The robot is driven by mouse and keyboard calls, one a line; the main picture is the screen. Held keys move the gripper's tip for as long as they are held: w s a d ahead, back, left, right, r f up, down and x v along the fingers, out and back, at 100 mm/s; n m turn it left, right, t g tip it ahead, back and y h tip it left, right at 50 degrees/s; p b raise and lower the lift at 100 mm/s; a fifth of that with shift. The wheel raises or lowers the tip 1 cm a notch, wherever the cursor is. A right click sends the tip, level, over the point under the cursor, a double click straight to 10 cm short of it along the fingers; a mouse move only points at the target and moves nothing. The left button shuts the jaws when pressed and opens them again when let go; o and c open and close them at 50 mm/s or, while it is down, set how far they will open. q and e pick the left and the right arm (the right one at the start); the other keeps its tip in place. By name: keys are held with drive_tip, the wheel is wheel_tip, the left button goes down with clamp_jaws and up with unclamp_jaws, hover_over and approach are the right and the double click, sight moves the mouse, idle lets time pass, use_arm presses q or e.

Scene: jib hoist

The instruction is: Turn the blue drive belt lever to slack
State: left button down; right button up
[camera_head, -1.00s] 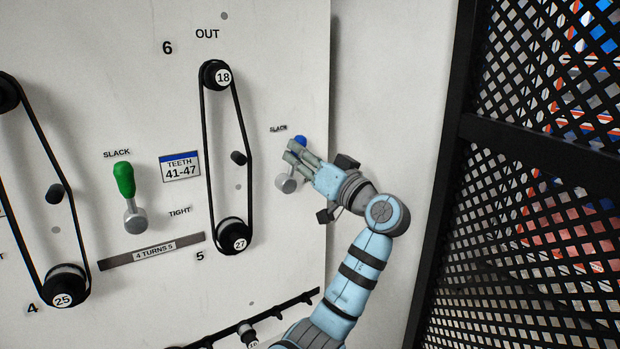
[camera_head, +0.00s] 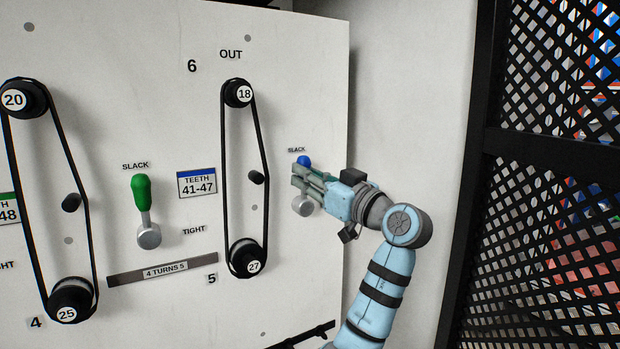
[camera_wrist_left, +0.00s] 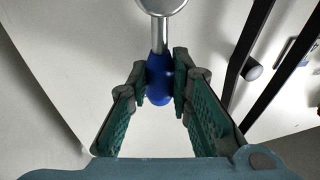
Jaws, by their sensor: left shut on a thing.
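The blue drive belt lever (camera_head: 304,161) is at the right side of the white panel, with a blue grip and a round metal hub below. Its grip points up, just under a SLACK label (camera_head: 297,150). My left gripper (camera_head: 301,174) comes from the right and is shut on the grip, hiding most of the lever's middle in the head view. In the left wrist view the blue grip (camera_wrist_left: 159,80) sits between the two green-padded fingers, with the metal stem and hub above it. My right gripper is not in view.
Left of the lever, a black belt (camera_head: 223,170) runs over pulleys 18 and 27, beside a black peg (camera_head: 257,177). A green lever (camera_head: 141,193) stands upright further left. A black mesh fence (camera_head: 560,220) stands at the right.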

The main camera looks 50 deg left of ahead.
use_arm(q)
drive_tip(key=c, duration=1.4)
unclamp_jaws()
drive_tip(key=shift+c, duration=0.2)
drive_tip(key=d+f, duration=0.1)
drive_tip(key=d, duration=0.6)
drive_tip(key=shift+w+d, duration=0.2)
drive_tip(key=shift+f, duration=0.1)
